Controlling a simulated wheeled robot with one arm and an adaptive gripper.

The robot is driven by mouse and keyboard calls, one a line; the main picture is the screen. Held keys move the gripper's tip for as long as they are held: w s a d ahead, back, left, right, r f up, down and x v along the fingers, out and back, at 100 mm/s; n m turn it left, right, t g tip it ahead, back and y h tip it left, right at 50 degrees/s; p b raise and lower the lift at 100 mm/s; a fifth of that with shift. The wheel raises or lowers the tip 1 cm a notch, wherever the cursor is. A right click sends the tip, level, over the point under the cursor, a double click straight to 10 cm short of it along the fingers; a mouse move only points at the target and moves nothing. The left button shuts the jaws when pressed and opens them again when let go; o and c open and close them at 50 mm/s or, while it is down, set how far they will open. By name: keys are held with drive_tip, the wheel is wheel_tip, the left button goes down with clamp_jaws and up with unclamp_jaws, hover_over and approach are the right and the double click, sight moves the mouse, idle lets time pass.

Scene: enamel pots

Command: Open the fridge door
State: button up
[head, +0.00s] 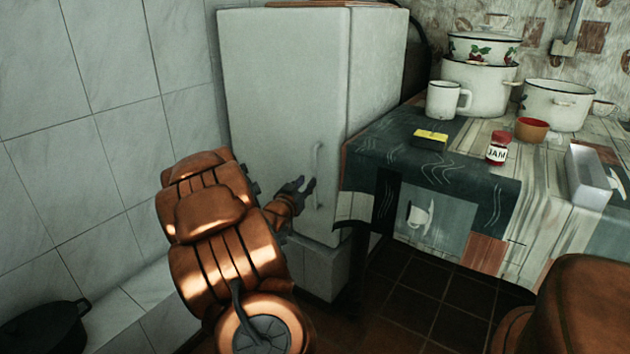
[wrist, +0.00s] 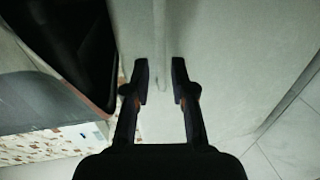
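The fridge (head: 282,90) is a pale, white-grey upright box against the tiled wall in the head view. Its door looks closed. A vertical handle (head: 318,172) is on the right part of the door front. My gripper (head: 306,187) is right by the handle, low on the door. In the wrist view, my gripper (wrist: 160,82) has its two dark fingers apart. The handle (wrist: 160,60) shows as a faint pale strip between them, in front of the fridge door (wrist: 215,50). I cannot tell whether a finger touches it.
A table (head: 440,180) with a patterned cloth stands close to the fridge's right, holding enamel pots (head: 478,85), a mug (head: 446,100), a jam jar (head: 497,148) and a sponge (head: 430,136). A dark pot (head: 45,328) sits at lower left. Tiled wall bounds the left.

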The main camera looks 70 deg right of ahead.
sight(314, 174)
drive_tip(key=d+b, duration=0.2)
drive_tip(key=d, duration=0.3)
drive_tip(key=shift+d+f, duration=0.15)
drive_tip(key=shift+d, duration=1.05)
clamp_jaws()
